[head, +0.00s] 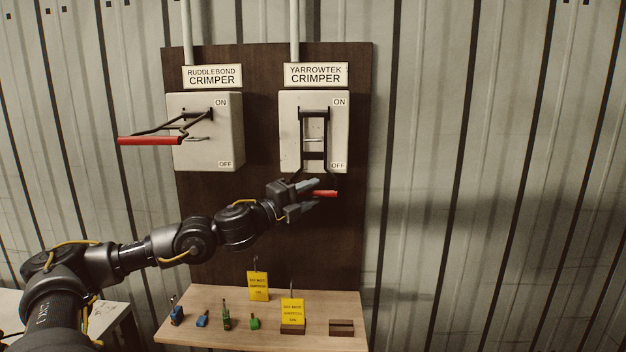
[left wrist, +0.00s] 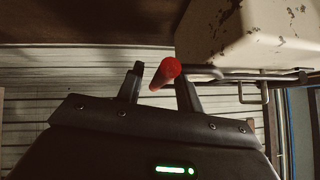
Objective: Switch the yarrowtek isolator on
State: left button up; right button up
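The Yarrowtek isolator (head: 288,130) is the right-hand pale box on the dark board, with ON at its top and OFF at its bottom. Its dark lever frame hangs down toward OFF, with a red handle bar (head: 327,193) at the lower end. My left gripper (head: 313,195) is at this handle, its fingers partly covering it. In the left wrist view the red handle (left wrist: 166,70) lies between the two open fingers, close to the right finger, with a gap to the left one. My right gripper is not in view.
The Ruddlebond isolator (head: 206,155) is to the left, its red-handled lever (head: 150,141) sticking out from the box. Below, a wooden shelf (head: 200,300) holds small padlock-like items, yellow tags (head: 292,311) and brown blocks (head: 341,327). The space right of the board is clear.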

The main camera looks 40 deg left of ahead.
pick_arm(q)
jog(key=shift+w+d, duration=0.1)
jog(key=shift+w, duration=0.45)
jog(key=shift+c, duration=0.4)
grip_shut()
